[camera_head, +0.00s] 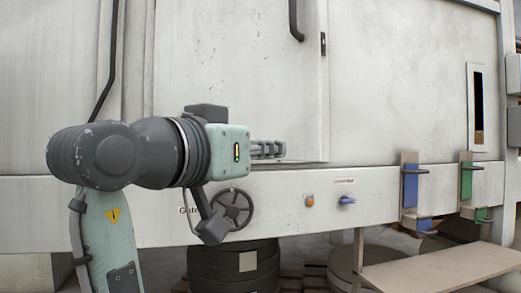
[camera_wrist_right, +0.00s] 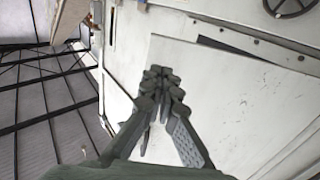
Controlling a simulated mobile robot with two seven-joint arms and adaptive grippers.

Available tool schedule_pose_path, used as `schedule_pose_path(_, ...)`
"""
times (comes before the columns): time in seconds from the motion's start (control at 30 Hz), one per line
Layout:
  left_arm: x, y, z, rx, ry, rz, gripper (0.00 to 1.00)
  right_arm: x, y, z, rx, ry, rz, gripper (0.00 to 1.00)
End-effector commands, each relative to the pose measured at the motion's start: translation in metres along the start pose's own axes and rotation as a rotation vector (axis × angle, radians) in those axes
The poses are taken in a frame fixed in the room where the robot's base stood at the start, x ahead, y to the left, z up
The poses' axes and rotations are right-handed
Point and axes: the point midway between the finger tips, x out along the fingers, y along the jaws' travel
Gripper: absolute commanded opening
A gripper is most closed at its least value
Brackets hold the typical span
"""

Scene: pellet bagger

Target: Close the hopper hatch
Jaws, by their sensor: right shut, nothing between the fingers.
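The hopper hatch (camera_head: 240,70) is a large off-white panel on the machine front, with a dark bar handle (camera_head: 295,22) near its upper right. In the right wrist view the hatch (camera_wrist_right: 235,115) fills the right side. A narrow dark wedge shows along its lower edge there, so it seems slightly ajar. My right gripper (camera_head: 268,149) is shut and empty in front of the lower part of the hatch. Its fingertips meet in the wrist view (camera_wrist_right: 162,78); I cannot tell whether they touch the panel. My left gripper is not in view.
Below the hatch are a dark handwheel (camera_head: 232,208), an orange button (camera_head: 310,201) and a blue knob (camera_head: 347,201). Blue (camera_head: 410,188) and green (camera_head: 466,180) parts hang at the right, above a beige bench (camera_head: 440,268). A dark round stack (camera_head: 235,267) stands beneath the machine.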

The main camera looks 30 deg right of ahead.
Motion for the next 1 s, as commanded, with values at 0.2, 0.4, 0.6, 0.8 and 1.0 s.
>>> schedule_pose_path(0.2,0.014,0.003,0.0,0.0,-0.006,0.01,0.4,0.049,0.001,-0.002,-0.002,0.002,0.004,0.0)
schedule_pose_path(0.4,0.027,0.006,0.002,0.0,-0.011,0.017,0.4,0.082,0.0,-0.001,-0.003,0.001,0.003,0.0)
schedule_pose_path(0.6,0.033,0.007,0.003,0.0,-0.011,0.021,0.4,0.097,-0.001,0.0,-0.003,0.002,-0.001,0.0)
schedule_pose_path(0.8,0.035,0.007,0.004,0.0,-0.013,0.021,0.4,0.099,-0.001,0.0,-0.003,0.001,-0.001,0.0)
schedule_pose_path(1.0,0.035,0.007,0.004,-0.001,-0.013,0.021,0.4,0.1,-0.001,0.0,-0.003,0.001,-0.001,0.0)
